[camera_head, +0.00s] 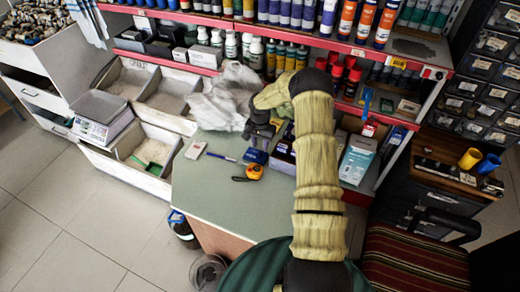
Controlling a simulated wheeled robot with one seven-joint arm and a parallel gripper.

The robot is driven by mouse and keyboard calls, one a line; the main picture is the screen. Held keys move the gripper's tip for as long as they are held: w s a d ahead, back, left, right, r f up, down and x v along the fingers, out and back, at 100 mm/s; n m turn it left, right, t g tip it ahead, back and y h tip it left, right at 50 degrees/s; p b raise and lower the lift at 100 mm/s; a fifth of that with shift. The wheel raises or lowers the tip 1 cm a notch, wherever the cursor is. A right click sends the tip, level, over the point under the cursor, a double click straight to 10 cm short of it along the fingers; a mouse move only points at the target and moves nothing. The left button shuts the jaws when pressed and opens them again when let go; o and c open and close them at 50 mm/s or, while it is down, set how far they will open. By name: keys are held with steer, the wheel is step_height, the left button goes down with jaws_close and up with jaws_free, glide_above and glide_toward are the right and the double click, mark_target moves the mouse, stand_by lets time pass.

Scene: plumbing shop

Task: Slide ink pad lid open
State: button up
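A small blue item (255,156), which looks like the ink pad, lies on the green-topped counter (215,205) just below my gripper. Its lid cannot be told apart from its body at this size. My gripper (261,136) is dark and points down at the blue item from above and behind. I cannot tell whether the fingers touch it, or whether they are open or shut. The arm comes up from the bottom and hides part of the counter to the right.
An orange and black tape measure (254,172), a blue pen (222,157) and a small pale card-like item (195,150) lie nearby. A crumpled plastic bag (222,100) is behind left. Boxes (357,159) stand right of the arm. The counter's front left is clear.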

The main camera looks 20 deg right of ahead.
mark_target(260, 152)
steer(key=shift+f+p, duration=0.3)
steer(key=shift+f, duration=1.85)
steer(key=shift+c, duration=0.4)
jaws_close()
